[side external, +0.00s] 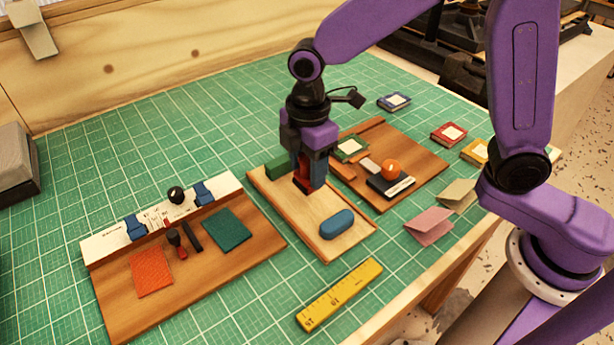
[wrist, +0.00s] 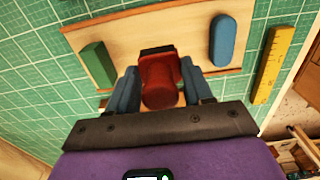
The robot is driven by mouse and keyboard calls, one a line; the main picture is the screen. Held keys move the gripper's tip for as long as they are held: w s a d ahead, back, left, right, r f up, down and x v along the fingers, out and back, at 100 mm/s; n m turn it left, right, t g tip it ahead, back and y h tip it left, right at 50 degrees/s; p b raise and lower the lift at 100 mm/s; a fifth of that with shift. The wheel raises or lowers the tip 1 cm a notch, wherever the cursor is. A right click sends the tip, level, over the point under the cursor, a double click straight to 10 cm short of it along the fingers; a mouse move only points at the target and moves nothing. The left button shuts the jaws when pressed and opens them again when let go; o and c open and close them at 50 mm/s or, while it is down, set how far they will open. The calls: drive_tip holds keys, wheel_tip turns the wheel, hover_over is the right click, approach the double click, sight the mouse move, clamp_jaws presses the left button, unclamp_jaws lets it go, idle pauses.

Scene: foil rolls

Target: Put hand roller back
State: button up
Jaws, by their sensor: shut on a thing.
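My gripper (side external: 310,176) is over the middle of the light wooden tray (side external: 262,200). Its blue fingers are shut on a red thing with a dark end, which I take to be the hand roller (side external: 302,184). In the wrist view the hand roller (wrist: 160,82) sits between the two fingers (wrist: 162,90), its dark end pointing to the tray (wrist: 150,28). I cannot tell whether that end touches the tray. A green block (side external: 278,166) is on the tray behind the gripper, and a blue rounded block (side external: 337,223) is at its front.
A brown board (side external: 265,243) with orange and teal pads, small tools and a white strip lies left. Another board (side external: 425,160) with an orange ball and blocks lies close right. A yellow ruler (side external: 340,295) lies in front. Folded cards (side external: 429,227) lie right. Green mat behind is clear.

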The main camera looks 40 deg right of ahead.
sight(307, 179)
drive_tip(key=shift+w+a+f, duration=0.1)
drive_tip(key=shift+f, duration=1.55)
drive_tip(key=shift+f, duration=0.1)
drive_tip(key=o, duration=1)
wheel_tip(307, 179, up, 12)
drive_tip(key=shift+r, duration=0.15)
drive_tip(key=s+d+f+m, duration=0.2)
drive_tip(key=s+d, duration=0.7)
drive_tip(key=s, duration=0.2)
drive_tip(key=s+d+f+m, duration=0.3)
drive_tip(key=s+d, duration=0.6)
drive_tip(key=s, duration=0.2)
drive_tip(key=shift+f, duration=0.15)
drive_tip(key=shift+d, duration=0.1)
